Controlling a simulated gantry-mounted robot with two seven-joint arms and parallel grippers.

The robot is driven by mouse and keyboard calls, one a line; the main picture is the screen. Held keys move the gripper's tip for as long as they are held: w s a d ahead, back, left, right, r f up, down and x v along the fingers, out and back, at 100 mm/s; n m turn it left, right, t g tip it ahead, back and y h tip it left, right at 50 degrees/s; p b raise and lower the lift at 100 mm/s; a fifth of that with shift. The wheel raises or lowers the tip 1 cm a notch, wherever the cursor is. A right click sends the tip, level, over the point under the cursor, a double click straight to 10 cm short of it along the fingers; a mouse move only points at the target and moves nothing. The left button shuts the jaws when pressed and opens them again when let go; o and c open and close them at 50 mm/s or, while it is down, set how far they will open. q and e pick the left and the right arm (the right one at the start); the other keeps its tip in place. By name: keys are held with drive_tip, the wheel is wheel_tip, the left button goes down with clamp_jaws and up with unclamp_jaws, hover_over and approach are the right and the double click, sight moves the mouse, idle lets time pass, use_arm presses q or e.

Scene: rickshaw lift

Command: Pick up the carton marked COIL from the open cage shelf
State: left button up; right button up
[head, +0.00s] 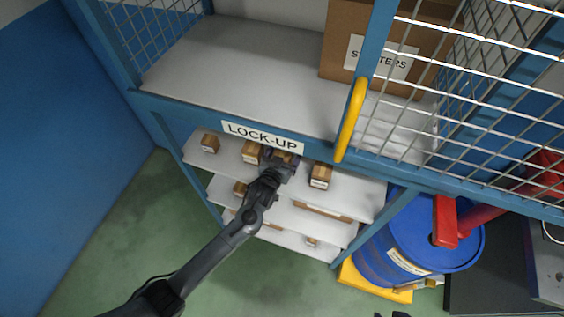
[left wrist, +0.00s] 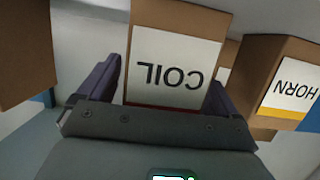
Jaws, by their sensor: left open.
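The COIL carton (left wrist: 172,60) is a brown box with a white label, upside down in the left wrist view. It stands between the two fingers of my left gripper (left wrist: 155,90); I cannot tell whether they touch it. In the head view my left gripper (head: 282,162) reaches over the top white shelf (head: 345,198) below the LOCK-UP sign (head: 262,136), and little of the COIL carton shows there. My left gripper is open. My right gripper does not show clearly.
The HORN carton (left wrist: 290,82) stands close beside the COIL carton. Another carton (left wrist: 22,50) is on the other side, and it shows in the head view (head: 320,176). The cage above, with mesh and a yellow handle (head: 350,120), holds a STARTERS box (head: 345,30). A blue drum (head: 400,240) stands right.

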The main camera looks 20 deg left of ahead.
use_arm(q)
drive_tip(key=shift+w, duration=0.1)
drive_tip(key=c, duration=1.2)
drive_tip(key=shift+c, duration=0.8)
drive_tip(key=shift+r, duration=0.15)
